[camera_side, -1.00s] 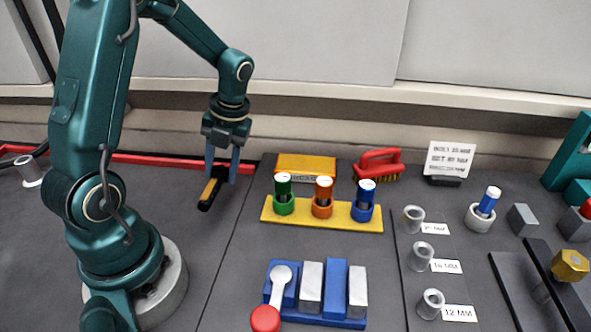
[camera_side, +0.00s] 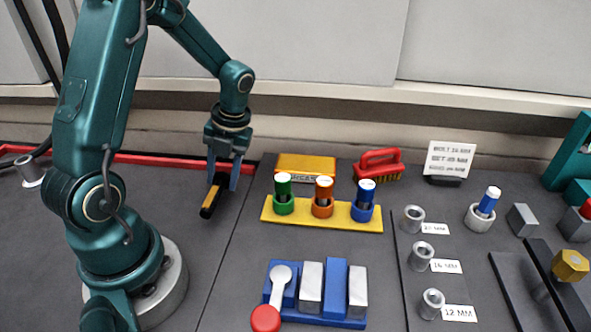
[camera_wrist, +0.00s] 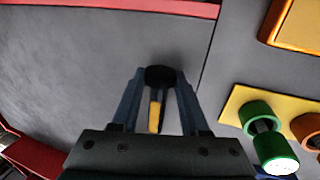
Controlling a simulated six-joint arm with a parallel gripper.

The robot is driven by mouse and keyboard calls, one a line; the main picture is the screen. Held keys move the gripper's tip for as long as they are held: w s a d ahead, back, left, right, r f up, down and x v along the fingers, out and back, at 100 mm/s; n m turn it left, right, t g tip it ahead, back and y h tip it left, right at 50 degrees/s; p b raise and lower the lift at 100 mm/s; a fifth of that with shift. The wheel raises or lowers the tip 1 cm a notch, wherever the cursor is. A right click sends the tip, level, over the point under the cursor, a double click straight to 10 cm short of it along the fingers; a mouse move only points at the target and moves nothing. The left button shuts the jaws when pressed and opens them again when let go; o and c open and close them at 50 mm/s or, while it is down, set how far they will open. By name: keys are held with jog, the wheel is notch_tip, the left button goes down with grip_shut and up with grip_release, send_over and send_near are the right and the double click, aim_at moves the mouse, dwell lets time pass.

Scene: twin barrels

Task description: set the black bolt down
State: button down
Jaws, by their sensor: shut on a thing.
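The black bolt (camera_side: 208,211) is a dark, elongated piece with a yellow stretch along it. It hangs tilted between the blue fingers of my gripper (camera_side: 221,183) in the side view. My gripper is shut on it over the dark grey tabletop, left of the yellow rack. In the wrist view the bolt's round black end (camera_wrist: 160,76) points away from my gripper (camera_wrist: 160,100), with the yellow part between the fingers. Whether the lower end touches the tabletop cannot be told.
The yellow rack (camera_side: 301,219) with green, orange and blue holders stands to the right. Behind it are a yellow box (camera_side: 306,163) and a red brush (camera_side: 380,160). A red rail (camera_side: 170,159) runs along the back. The tabletop around the bolt is clear.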

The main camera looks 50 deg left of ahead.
jog(key=shift+f, duration=0.6)
jog(key=shift+c, duration=1.7)
grip_release()
jog(key=shift+w, duration=0.1)
jog(key=shift+v, duration=2.55)
jog(key=shift+a, duration=0.1)
